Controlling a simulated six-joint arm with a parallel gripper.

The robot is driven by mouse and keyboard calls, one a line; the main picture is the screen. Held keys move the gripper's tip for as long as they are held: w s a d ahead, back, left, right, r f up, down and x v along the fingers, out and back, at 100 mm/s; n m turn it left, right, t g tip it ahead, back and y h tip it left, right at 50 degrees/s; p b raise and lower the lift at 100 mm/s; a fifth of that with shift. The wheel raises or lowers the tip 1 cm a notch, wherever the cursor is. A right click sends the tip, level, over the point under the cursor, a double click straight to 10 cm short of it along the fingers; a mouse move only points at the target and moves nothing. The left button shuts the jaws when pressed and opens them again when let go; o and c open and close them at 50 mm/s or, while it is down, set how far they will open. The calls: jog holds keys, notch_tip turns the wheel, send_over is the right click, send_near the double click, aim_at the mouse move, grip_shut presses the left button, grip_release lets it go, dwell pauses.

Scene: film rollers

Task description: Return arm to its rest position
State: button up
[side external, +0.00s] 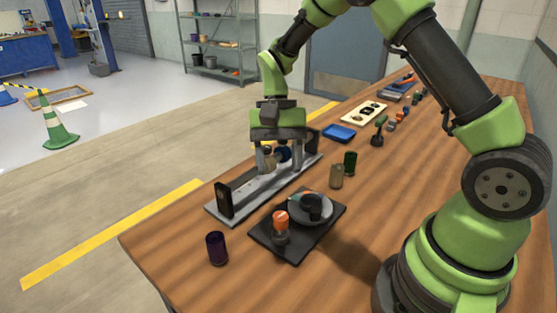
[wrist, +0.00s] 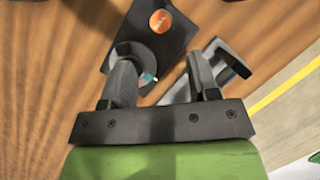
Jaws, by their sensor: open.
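My gripper (side external: 281,160) is open, its fingers pointing down over the grey metal rail fixture (side external: 240,195) on the wooden table. In the wrist view its two fingers (wrist: 162,65) stand apart with nothing held between them. A dark blue round part (side external: 283,153) shows behind the fingers in the side view; I cannot tell whether it touches them.
A dark purple cup (side external: 217,248) stands near the table's front left. A tan cylinder (side external: 336,176) and a dark green one (side external: 350,162) stand right of the fixture. A blue tray (side external: 340,133) and several small items lie farther back. The wooden table (side external: 400,180) is bare right of the cylinders.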

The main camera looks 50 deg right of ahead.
jog(key=shift+r, duration=0.1)
jog(key=s+a+r+n+t+h, duration=0.1)
jog(key=s+r+t, duration=0.2)
jog(key=r, duration=0.3)
jog(key=s+a+r+n+t, duration=0.1)
jog(key=s+r+n+t, duration=0.15)
jog(key=r, duration=0.45)
jog(key=s+r+n+t, duration=0.1)
jog(key=s+r+t, duration=0.2)
jog(key=s, duration=0.7)
jog(key=shift+s+r+t, duration=0.25)
jog(key=shift+s+t, duration=0.05)
jog(key=shift+t, duration=0.65)
